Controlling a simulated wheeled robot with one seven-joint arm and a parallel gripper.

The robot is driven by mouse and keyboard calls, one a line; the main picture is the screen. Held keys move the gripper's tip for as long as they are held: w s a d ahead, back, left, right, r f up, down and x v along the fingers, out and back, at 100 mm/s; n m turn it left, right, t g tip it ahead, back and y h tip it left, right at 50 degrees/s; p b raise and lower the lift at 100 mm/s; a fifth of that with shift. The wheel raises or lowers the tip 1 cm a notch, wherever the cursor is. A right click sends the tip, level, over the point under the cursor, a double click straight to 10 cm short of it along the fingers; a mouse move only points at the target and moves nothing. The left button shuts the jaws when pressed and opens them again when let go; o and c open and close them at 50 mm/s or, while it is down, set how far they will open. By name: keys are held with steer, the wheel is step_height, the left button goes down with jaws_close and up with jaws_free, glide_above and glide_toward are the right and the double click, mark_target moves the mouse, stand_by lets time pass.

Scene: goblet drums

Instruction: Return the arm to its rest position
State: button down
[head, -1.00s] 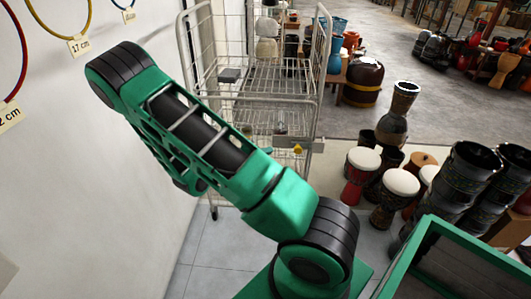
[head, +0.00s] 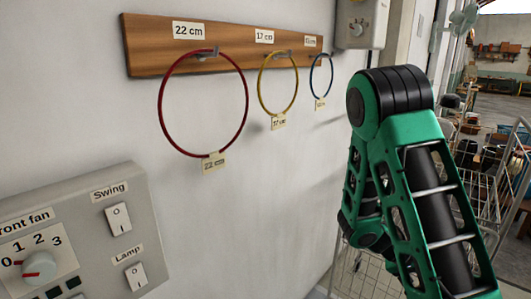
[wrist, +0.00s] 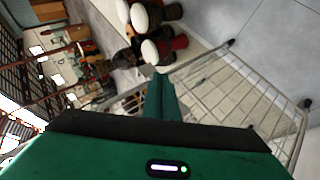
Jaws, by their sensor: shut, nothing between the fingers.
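In the head view my green and black arm is bent, with a black joint at the top and its links running down to the lower right. My gripper is outside the head view. In the wrist view my gripper (wrist: 162,98) shows as a narrow green pair of fingers closed together above the wide green and black body. Nothing is held between them. The fingertips point toward the floor area between the drums and a wire cart.
A wire cart (wrist: 240,95) stands close by at right in the wrist view, with white-topped drums (wrist: 157,50) near it. In the head view, red (head: 162,120), yellow (head: 260,90) and blue (head: 311,75) rings hang on a wall board, above a switch panel (head: 80,235).

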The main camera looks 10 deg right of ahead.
steer(key=s+a+r+t+y, duration=0.2)
steer(key=s+a+r+y, duration=0.8)
steer(key=s+a+r, duration=0.5)
steer(key=shift+s+a+r, duration=0.3)
steer(key=shift+s+a, duration=0.1)
steer(key=shift+s, duration=0.6)
steer(key=shift+w+f, duration=0.25)
steer(key=shift+w, duration=0.35)
